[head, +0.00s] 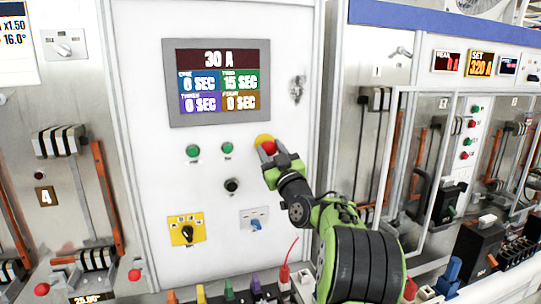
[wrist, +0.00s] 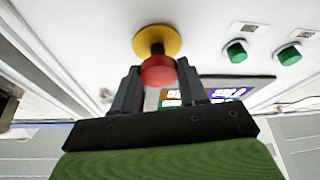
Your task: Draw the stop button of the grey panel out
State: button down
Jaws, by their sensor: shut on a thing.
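The stop button is a red mushroom head (head: 269,147) on a round yellow base (head: 263,140), on the panel below and right of the screen. In the wrist view the red head (wrist: 158,70) stands out from the yellow base (wrist: 157,41) on a dark stem. My gripper (head: 272,156) reaches it from the lower right. In the wrist view its two dark fingers (wrist: 157,80) are on either side of the red head and shut on it. The panel (head: 140,150) is pale, whitish grey.
Two green buttons (head: 193,151) (head: 227,148) and a black knob (head: 232,186) sit left of the stop button. A yellow-plated rotary switch (head: 187,230) and a blue switch (head: 255,224) are lower. A glass-fronted cabinet (head: 445,150) stands right. Coloured plugs (head: 228,288) line the bottom edge.

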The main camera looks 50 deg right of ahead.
jog(key=c, duration=1.1)
grip_release()
jog(key=o, duration=0.5)
jog(key=shift+s+a, duration=0.1)
jog(key=b+v, duration=0.8)
jog(key=v, duration=0.7)
jog(key=shift+s+a+f, duration=0.1)
jog(key=shift+s, duration=0.25)
